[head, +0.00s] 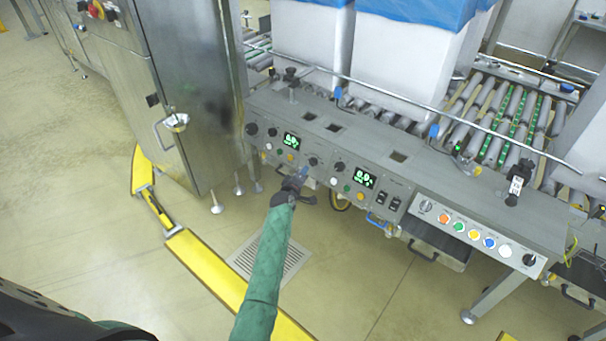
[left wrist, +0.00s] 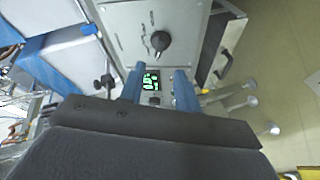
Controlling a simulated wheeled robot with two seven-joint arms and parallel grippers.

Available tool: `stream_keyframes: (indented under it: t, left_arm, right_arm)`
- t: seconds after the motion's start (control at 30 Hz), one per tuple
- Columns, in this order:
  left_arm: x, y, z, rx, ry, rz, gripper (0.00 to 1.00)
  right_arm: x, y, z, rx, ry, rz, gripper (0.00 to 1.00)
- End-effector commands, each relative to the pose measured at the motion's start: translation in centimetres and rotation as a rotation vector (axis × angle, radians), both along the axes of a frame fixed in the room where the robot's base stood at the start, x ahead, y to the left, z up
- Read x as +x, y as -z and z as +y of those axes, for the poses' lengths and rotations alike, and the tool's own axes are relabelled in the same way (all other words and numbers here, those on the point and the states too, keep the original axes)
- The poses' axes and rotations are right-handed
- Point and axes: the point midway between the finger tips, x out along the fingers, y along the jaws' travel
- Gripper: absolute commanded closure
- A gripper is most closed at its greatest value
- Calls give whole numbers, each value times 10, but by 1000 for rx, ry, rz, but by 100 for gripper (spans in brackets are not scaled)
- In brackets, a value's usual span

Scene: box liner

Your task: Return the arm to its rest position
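My left arm (head: 265,275), in a green sleeve, reaches up from the bottom of the head view. Its gripper (head: 304,174) is in front of the grey control panel (head: 322,157), close to its front face. In the left wrist view the two blue fingers of the left gripper (left wrist: 159,88) stand apart with nothing between them. A green-lit display (left wrist: 151,82) shows beyond the gap, and a black knob (left wrist: 160,41) lies past the fingertips. Whether the fingers touch the panel is hard to tell. My right gripper is in neither view.
A steel cabinet (head: 185,80) stands left of the panel. A yellow floor barrier (head: 205,270) runs below it. Coloured buttons (head: 474,234) line the panel's right part. White boxes with blue liners (head: 415,10) stand behind on a roller conveyor (head: 510,115). Open floor (head: 60,150) lies left.

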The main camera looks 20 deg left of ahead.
Motion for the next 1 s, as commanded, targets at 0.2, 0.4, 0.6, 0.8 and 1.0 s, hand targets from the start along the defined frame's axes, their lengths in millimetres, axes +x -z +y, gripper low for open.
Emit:
stream_keyframes:
  t: [0.2,0.4,0.6,0.8,1.0]
  left_arm:
    - [0,0,0,0,0,0,67]
    - [0,0,0,6,1,0,67]
    - [-4,15,-12,74,86,75,67]
    - [-17,15,-30,210,256,205,67]
    - [-35,-36,-51,401,436,286,67]
  right_arm:
    - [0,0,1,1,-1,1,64]
    - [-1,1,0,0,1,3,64]
    - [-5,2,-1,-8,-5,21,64]
    - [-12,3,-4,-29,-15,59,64]
    - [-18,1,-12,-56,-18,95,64]
